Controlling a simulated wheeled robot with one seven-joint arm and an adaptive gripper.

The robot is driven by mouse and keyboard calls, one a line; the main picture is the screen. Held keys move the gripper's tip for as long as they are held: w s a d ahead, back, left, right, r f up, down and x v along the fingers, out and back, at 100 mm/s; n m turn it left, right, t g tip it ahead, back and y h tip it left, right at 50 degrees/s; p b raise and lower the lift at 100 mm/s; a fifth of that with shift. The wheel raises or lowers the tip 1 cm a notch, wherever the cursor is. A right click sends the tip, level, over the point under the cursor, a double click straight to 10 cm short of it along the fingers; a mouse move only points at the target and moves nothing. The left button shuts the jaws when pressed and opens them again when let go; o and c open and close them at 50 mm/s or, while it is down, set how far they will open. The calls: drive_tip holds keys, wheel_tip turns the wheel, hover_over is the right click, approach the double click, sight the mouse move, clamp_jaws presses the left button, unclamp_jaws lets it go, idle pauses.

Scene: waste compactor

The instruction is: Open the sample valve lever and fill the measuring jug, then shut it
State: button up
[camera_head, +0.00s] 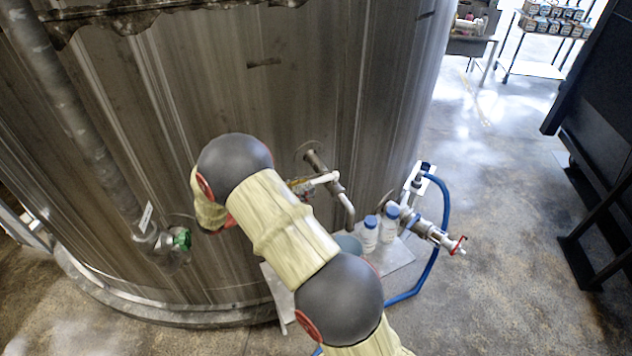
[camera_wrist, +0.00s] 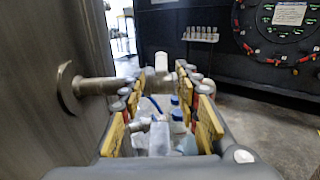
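The sample valve comes off the steel tank wall on a short pipe, with a white lever (camera_head: 322,181) lying roughly level and a spout (camera_head: 348,212) bending down. In the wrist view its pipe (camera_wrist: 98,86) crosses ahead of my gripper (camera_wrist: 162,112), with a white upright piece, likely the lever end, above it. My gripper is open, its yellow-padded fingers apart; I see nothing clamped between them.
White bottles with blue caps (camera_head: 369,234) stand on a metal shelf (camera_head: 396,259) beside the vessel. A second valve with a red handle (camera_head: 458,245) and a blue hose (camera_head: 444,200) are at the right. A green-handled valve (camera_head: 182,239) is at the left.

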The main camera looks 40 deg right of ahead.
sight(318, 179)
drive_tip(key=shift+x, duration=2.7)
drive_tip(key=shift+s, duration=0.1)
drive_tip(key=c, duration=0.3)
clamp_jaws()
